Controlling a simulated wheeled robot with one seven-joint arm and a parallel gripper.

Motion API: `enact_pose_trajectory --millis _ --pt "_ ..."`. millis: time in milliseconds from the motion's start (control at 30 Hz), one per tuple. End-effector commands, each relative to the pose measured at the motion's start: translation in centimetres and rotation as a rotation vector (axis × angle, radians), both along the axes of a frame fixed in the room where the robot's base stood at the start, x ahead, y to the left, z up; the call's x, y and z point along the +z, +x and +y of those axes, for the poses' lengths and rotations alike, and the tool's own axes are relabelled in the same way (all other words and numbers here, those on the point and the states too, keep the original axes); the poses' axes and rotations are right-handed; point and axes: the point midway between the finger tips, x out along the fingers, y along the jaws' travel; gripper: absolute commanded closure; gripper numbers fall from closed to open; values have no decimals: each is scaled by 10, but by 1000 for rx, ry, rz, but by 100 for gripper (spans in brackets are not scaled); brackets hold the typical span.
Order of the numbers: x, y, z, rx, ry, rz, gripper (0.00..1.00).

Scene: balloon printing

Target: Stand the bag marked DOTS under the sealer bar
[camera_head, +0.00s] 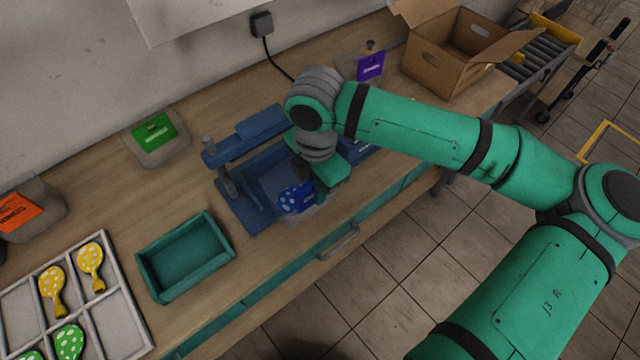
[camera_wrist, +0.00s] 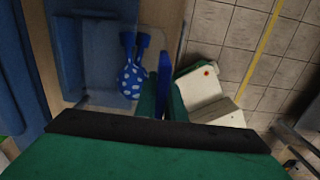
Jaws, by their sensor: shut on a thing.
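A clear bag (camera_head: 278,178) with a blue, white-dotted balloon (camera_head: 287,199) and a blue label (camera_head: 303,195) is at the blue sealer (camera_head: 240,209). The label's lettering is too small to read. The sealer's bar (camera_head: 240,148) is raised above its base, to the left of the bag. My gripper is shut on the bag's label side; the fingertips show in the wrist view (camera_wrist: 164,102), with the dotted balloon (camera_wrist: 131,80) just left of them. The bag looks upright or slightly tilted, over the sealer's front edge. My wrist hides part of the sealer; bag contact with the base is unclear.
An empty teal bin (camera_head: 186,258) and a compartment tray (camera_head: 122,325) with yellow and green balloons stand left. Bags with green (camera_head: 155,132), orange (camera_head: 20,212) and purple (camera_head: 370,67) labels stand behind. An open carton (camera_head: 450,50) is at the back right. A drawer handle (camera_head: 338,242) juts out in front.

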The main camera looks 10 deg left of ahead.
Motion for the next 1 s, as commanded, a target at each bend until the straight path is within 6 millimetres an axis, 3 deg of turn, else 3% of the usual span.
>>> enact_pose_trajectory --millis 333,1000 --pt "-25 6 3 -8 0 1 100" --pt "-27 38 46 -4 -1 -1 100"
